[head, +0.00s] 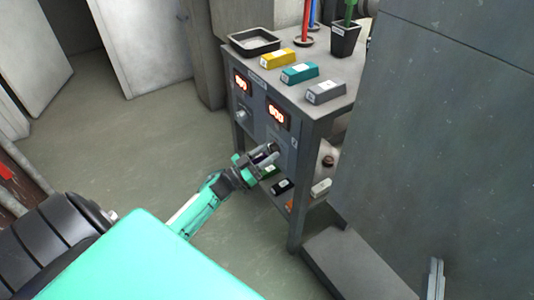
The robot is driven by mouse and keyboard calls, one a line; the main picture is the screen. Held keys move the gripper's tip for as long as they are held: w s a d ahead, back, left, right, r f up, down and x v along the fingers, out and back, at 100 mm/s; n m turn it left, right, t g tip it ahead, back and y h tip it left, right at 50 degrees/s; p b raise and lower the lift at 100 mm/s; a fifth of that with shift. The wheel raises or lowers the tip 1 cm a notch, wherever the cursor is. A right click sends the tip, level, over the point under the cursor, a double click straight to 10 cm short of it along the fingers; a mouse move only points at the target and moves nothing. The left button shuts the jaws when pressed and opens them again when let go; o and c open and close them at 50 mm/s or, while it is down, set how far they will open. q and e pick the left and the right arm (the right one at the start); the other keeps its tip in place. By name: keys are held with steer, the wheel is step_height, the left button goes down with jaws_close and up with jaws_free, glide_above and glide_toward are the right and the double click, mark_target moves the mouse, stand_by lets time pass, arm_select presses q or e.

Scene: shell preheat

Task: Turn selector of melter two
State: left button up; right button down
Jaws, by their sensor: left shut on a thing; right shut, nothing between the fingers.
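The melter bench front has a grey control panel (257,101) with two lit orange-red displays. The left display (242,82) has a small round selector knob (241,115) below it. The right display (277,113) has my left gripper (268,154) just below it, at the panel face. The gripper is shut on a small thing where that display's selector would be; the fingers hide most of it. I cannot read which way it points. My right gripper is not in view.
On the bench top are a black tray (254,42), yellow (278,58), teal (300,72) and grey (325,92) blocks, and a dark pot (345,39). A lower shelf holds small blocks. A large grey cabinet (440,150) stands close on the right. Open floor (130,145) lies left.

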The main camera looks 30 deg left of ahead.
arm_select(q)
steer(key=m+g+h, duration=0.1)
steer(key=m, duration=0.2)
steer(key=m+g+h, duration=0.1)
steer(key=m, duration=0.1)
steer(key=shift+a+m, duration=0.1)
steer(key=shift+m, duration=0.3)
arm_select(e)
steer(key=shift+a+f, duration=0.1)
steer(key=shift+f, duration=0.15)
arm_select(q)
steer(key=shift+m+g+h, duration=0.4)
steer(key=shift+m+g, duration=0.2)
steer(key=shift+m, duration=1.1)
arm_select(e)
steer(key=shift+s+a+f+g, duration=0.1)
steer(key=shift+a+f+g, duration=0.05)
steer(key=shift+f+g, duration=0.3)
steer(key=shift+s+a+f+g, duration=0.1)
steer(key=shift+f+g, duration=0.25)
steer(key=shift+f, duration=0.15)
steer(key=shift+w, duration=0.1)
arm_select(q)
steer(key=o, duration=1)
arm_select(e)
steer(key=shift+r, duration=0.1)
